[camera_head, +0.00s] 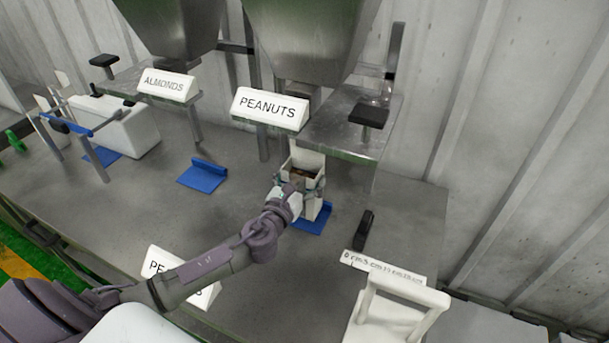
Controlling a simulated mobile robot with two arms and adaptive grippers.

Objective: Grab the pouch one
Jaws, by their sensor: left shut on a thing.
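A small white open-topped pouch (313,207) stands upright below the PEANUTS sign (270,108), at or just above a blue holder (318,222). Brown contents (301,173) show inside its top. My left gripper (302,190) is shut on the pouch from its front left side. The gripper hides part of the pouch's front, and I cannot tell whether its bottom touches the holder. My right gripper is not in view.
Metal hoppers (308,40) hang above. An ALMONDS sign (167,85) and an empty blue holder (203,176) are at left. A white ruler-marked stand (395,305) is at lower right. A partly hidden sign (158,262) lies under my left arm. Bare table (405,215) is to the right.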

